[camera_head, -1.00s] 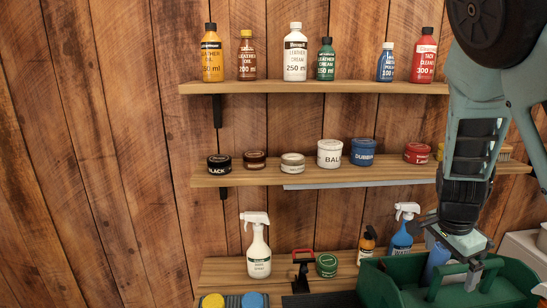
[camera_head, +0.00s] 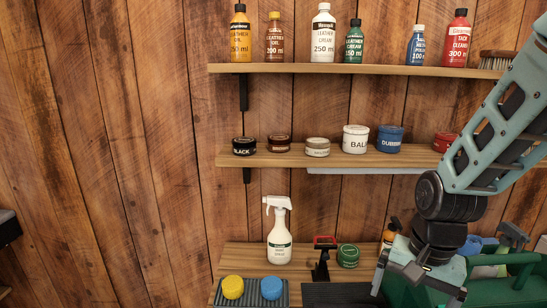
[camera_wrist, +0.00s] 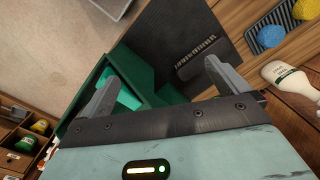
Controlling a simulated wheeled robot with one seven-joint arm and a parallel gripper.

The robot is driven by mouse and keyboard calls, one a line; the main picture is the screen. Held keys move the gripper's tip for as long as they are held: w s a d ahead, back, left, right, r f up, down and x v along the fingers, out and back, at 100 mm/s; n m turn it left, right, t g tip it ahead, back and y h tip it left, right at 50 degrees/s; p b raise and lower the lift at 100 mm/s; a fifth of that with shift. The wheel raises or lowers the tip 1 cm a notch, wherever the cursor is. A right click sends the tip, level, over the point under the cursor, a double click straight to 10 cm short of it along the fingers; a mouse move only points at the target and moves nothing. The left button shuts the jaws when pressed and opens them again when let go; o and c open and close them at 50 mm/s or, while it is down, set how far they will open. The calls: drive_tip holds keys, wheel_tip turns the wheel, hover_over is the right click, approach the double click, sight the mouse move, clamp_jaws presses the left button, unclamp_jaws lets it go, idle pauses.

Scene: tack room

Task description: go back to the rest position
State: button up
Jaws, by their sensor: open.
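My gripper (camera_head: 418,287) is at the lower right of the head view, in front of the left part of a green tote (camera_head: 515,291). My arm comes in from the right edge and hides part of the tote and the shelves behind. In the wrist view my gripper (camera_wrist: 158,82) has its two fingers wide apart with nothing held between them. The green tote (camera_wrist: 178,104) shows below and between the fingers, with a teal thing (camera_wrist: 128,100) partly hidden by the left finger.
A white spray bottle (camera_head: 280,236), a green tin (camera_head: 348,256) and a tray with yellow (camera_head: 232,287) and blue (camera_head: 271,288) sponges stand on the bench left of my gripper. Two wall shelves (camera_head: 300,69) (camera_head: 290,160) hold bottles and tins. Bare wall lies at left.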

drive_tip(key=s+a+n+b, duration=0.5)
drive_tip(key=s+a+n, duration=0.6)
drive_tip(key=s+n, duration=0.3)
drive_tip(key=shift+a+f+n+b, duration=0.3)
drive_tip(key=shift+a+n, duration=0.1)
drive_tip(key=shift+n, duration=0.1)
